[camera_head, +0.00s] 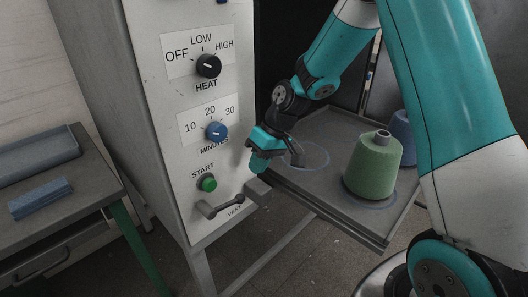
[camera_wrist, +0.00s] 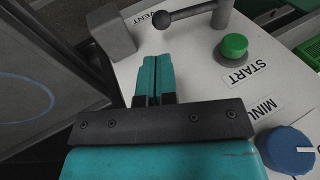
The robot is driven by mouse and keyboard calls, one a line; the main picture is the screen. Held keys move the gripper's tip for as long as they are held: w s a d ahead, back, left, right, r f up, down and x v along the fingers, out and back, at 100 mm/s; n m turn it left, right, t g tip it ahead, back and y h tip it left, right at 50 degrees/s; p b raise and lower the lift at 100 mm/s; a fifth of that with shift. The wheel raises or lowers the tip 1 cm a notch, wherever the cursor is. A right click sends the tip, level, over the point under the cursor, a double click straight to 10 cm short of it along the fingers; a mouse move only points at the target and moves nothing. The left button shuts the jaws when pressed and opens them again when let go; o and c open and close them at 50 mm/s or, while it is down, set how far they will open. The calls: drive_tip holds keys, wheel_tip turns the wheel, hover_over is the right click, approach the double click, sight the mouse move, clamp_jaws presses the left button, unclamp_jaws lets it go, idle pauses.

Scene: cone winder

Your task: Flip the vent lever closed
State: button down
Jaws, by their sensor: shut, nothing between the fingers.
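The vent lever (camera_head: 224,206) is a grey arm with a dark ball end, low on the white panel above the VENT label. It points right and slightly up from its pivot at left. In the wrist view the lever (camera_wrist: 195,13) is at the top, with its ball towards a grey block (camera_wrist: 110,32). That block (camera_head: 257,190) is right of the ball in the head view; a small gap shows. My gripper (camera_head: 258,168) is above the block, up and right of the lever. Its teal fingers (camera_wrist: 153,62) are together, empty and apart from the lever.
The panel holds a green START button (camera_head: 208,183), a blue minutes dial (camera_head: 215,131) and a black heat dial (camera_head: 208,66). A grey tray (camera_head: 330,211) at right bears a green yarn cone (camera_head: 375,166) and a blue cone (camera_head: 402,132). A side table (camera_head: 88,208) is at left.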

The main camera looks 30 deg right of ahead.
sight(227, 205)
drive_tip(key=x, duration=0.7)
drive_tip(key=shift+f, duration=0.25)
drive_tip(key=shift+a+f, duration=0.1)
drive_tip(key=shift+a, duration=0.05)
